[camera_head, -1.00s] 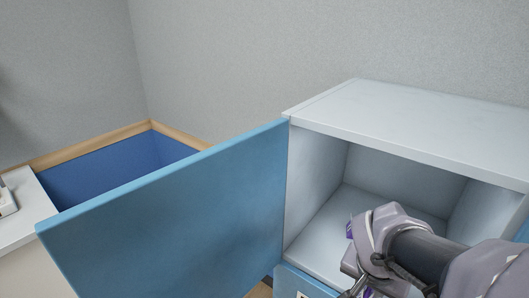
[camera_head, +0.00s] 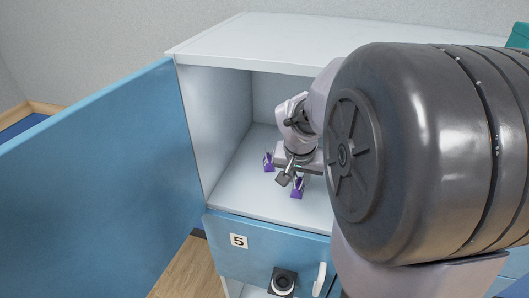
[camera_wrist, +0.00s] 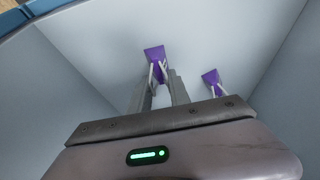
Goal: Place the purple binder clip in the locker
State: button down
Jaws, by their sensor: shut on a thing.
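The open locker compartment (camera_head: 232,192) is pale inside, with its blue door (camera_head: 95,185) swung out to the left. My gripper (camera_head: 290,180) reaches inside, pointing down near the compartment floor. In the wrist view my gripper (camera_wrist: 160,82) is shut on a purple binder clip (camera_wrist: 154,54) at its fingertips. This held clip (camera_head: 298,189) also shows in the head view, near the front edge. A second purple binder clip (camera_head: 268,162) stands apart, further back and left; in the wrist view it (camera_wrist: 211,77) is right of the fingers. Whether the held clip touches the floor, I cannot tell.
The compartment's side walls and top (camera_head: 290,40) surround my arm. A blue drawer (camera_head: 262,255) marked 5 with a white handle (camera_head: 320,279) lies below. A dark round object (camera_head: 283,281) shows under it. The compartment floor at front left is clear.

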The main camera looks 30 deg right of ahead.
jog(key=c, duration=1.2)
grip_release()
jog(key=shift+r+p, duration=0.4)
jog(key=shift+p, duration=0.05)
jog(key=shift+s+a+r+p, duration=0.2)
jog(key=shift+a+r+p, duration=0.1)
jog(key=shift+r+p, duration=0.25)
jog(key=s+a, duration=0.8)
jog(key=a, duration=0.1)
jog(key=s+a+r+n+t+y, duration=0.1)
jog(key=s+a+r+n+y, duration=0.1)
jog(key=a, duration=0.7)
jog(key=s+a+r+n+t+y, duration=0.1)
jog(key=s+a+r+n+y, duration=0.1)
jog(key=a+r, duration=0.3)
jog(key=a+n+y, duration=0.1)
jog(key=a, duration=0.3)
jog(key=shift+s+n+t, duration=0.15)
jog(key=shift+n+t, duration=0.15)
jog(key=shift+t, duration=0.1)
